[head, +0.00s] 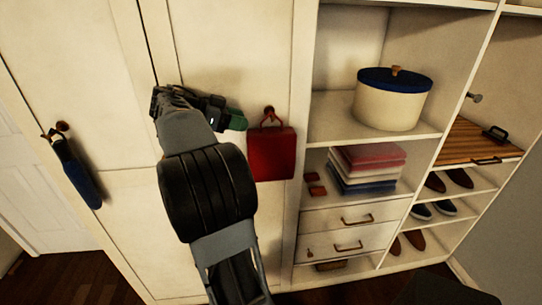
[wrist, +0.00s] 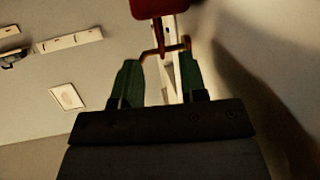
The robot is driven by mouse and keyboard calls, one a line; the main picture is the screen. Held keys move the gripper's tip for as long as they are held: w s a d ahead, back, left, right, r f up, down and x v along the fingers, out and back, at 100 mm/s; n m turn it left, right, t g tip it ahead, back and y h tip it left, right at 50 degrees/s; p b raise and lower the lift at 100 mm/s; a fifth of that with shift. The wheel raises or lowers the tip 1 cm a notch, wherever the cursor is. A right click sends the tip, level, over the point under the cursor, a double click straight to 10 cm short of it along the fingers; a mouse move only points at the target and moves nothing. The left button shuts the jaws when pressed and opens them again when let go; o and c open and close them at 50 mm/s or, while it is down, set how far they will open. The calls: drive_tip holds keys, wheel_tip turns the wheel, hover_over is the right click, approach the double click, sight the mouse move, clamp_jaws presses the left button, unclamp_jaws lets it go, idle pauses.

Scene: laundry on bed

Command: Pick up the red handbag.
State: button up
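The red handbag (head: 272,154) hangs by its thin handle from a round knob (head: 268,111) on the white cabinet front. My gripper (head: 236,120) is just left of the handbag's handle, at about the knob's height. In the wrist view, the two green fingers of my gripper (wrist: 159,62) stand apart with nothing held between them. The red handbag (wrist: 157,8) shows there at the top edge, partly cut off. Its brownish handle (wrist: 178,45) lies at or just beyond the fingertips; I cannot tell whether it touches them.
A dark blue bag (head: 77,175) hangs from another knob at the left. Open shelves on the right hold a cream box with a blue lid (head: 391,100), folded cloths (head: 365,166) and several shoes. Two drawers (head: 352,218) sit below the cloths.

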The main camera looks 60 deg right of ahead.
sight(256, 133)
drive_tip(key=p+x, duration=0.1)
drive_tip(key=x, duration=0.3)
drive_tip(key=shift+s+r, duration=0.1)
drive_tip(key=shift+s+d+f+p, duration=0.3)
drive_tip(key=shift+s+d+f, duration=0.05)
drive_tip(key=shift+d, duration=0.1)
clamp_jaws()
drive_tip(key=shift+r, duration=0.1)
idle(1.0)
